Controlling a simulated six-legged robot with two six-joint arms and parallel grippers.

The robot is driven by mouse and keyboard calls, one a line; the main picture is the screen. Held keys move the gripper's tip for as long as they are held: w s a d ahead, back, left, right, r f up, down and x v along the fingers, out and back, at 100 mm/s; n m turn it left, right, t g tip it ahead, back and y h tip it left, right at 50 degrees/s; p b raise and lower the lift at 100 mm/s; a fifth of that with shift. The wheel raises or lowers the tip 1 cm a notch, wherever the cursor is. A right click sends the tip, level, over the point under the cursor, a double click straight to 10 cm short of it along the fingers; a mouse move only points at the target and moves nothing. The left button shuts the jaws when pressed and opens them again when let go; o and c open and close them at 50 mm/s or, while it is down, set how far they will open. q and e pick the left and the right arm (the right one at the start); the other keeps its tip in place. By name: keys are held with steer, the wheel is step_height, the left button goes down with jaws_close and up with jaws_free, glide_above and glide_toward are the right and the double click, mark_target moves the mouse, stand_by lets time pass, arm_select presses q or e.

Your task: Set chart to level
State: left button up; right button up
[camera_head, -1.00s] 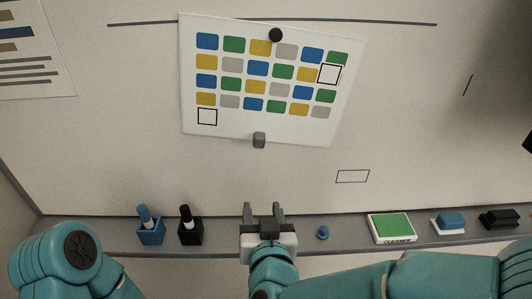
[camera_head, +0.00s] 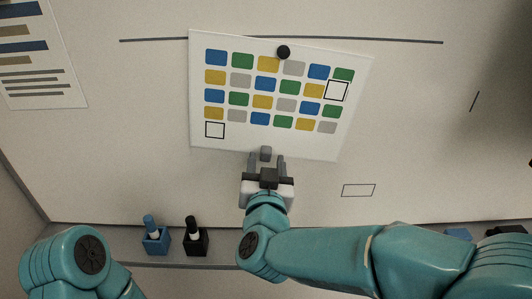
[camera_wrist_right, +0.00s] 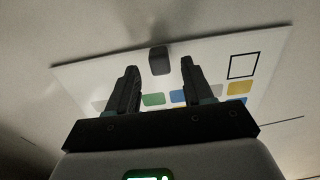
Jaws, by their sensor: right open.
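The chart (camera_head: 222,104) is a white sheet with rows of blue, green, yellow and grey patches. It hangs on the whiteboard, tilted against the dark line near its top. A round black magnet (camera_head: 283,52) sits at its upper middle. A small grey tab (camera_head: 266,152) is at its lower edge; the tab also shows in the right wrist view (camera_wrist_right: 160,61). My right gripper (camera_head: 267,160) is open just below the tab, its fingers pointing up at either side of it, with gaps visible in the wrist view. My left gripper is out of view.
A dark straight line (camera_head: 150,41) runs along the whiteboard behind the chart. A small outlined rectangle (camera_head: 358,190) is at right. A blue marker holder (camera_head: 155,240) and a black one (camera_head: 195,240) stand on the tray below. Another sheet (camera_head: 40,75) hangs at upper left.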

mark_target(280, 150)
steer(key=shift+w, duration=1.15)
jaws_close()
steer(key=d+n, duration=0.1)
steer(key=d, duration=0.1)
steer(key=shift+d+f, duration=0.15)
steer(key=shift+d, duration=0.15)
steer(key=shift+d+n, duration=0.25)
steer(key=shift+n, duration=0.05)
jaws_free()
